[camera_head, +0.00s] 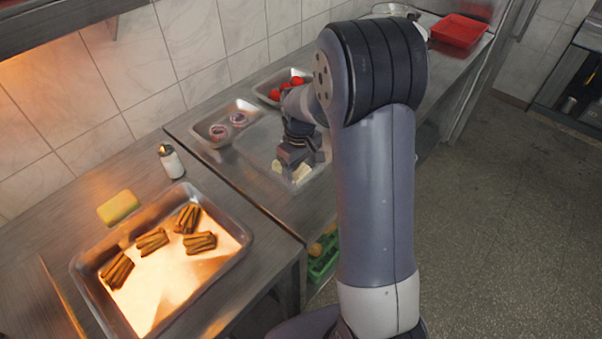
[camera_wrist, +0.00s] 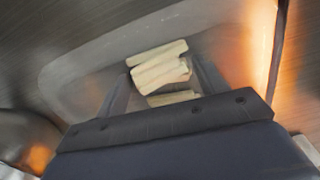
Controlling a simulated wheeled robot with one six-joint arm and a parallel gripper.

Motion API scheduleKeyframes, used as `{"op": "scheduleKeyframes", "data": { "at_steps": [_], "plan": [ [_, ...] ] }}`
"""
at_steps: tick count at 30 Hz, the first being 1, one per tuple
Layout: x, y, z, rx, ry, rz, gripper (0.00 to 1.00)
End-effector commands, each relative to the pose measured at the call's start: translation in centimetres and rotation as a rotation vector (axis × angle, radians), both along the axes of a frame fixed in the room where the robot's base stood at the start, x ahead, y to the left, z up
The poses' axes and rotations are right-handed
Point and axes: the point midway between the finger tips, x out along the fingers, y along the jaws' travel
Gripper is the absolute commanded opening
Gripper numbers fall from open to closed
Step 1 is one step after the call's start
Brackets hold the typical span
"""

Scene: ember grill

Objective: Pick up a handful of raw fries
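Pale raw fries (camera_head: 301,172) lie in a metal tray (camera_head: 258,148) on the steel counter in the head view. In the wrist view the raw fries (camera_wrist: 160,68) form a small stack, with more pale sticks just below it. My gripper (camera_head: 296,160) is down at the tray, over the fries. In the wrist view my gripper (camera_wrist: 165,80) has its two fingers apart, one on each side of the fries. I cannot tell whether the fingers touch them. My arm hides part of the tray in the head view.
A large tray (camera_head: 240,232) with several bundles of browned fries (camera_head: 152,241) stands front left. A yellow sponge (camera_head: 118,207) and a shaker (camera_head: 171,161) are behind it. Trays of onion rings (camera_head: 219,132) and red pieces (camera_head: 275,94) sit beyond. A red tray (camera_head: 459,31) is far right.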

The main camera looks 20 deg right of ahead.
Motion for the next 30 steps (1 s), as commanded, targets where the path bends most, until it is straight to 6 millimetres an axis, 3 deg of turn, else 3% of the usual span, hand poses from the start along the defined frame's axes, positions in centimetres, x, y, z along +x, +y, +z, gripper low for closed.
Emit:
{"op": "scheduleKeyframes", "data": {
  "at_steps": [9,17,22,30],
  "plan": [
    [0.0,0.0,0.0,0.000,0.000,0.000,0.42],
    [0.0,0.0,0.2,0.000,-0.001,0.000,0.41],
    [0.1,0.0,2.3,0.000,-0.006,0.000,0.41],
    [0.1,0.0,7.7,0.000,-0.006,0.000,0.41]
  ]
}}
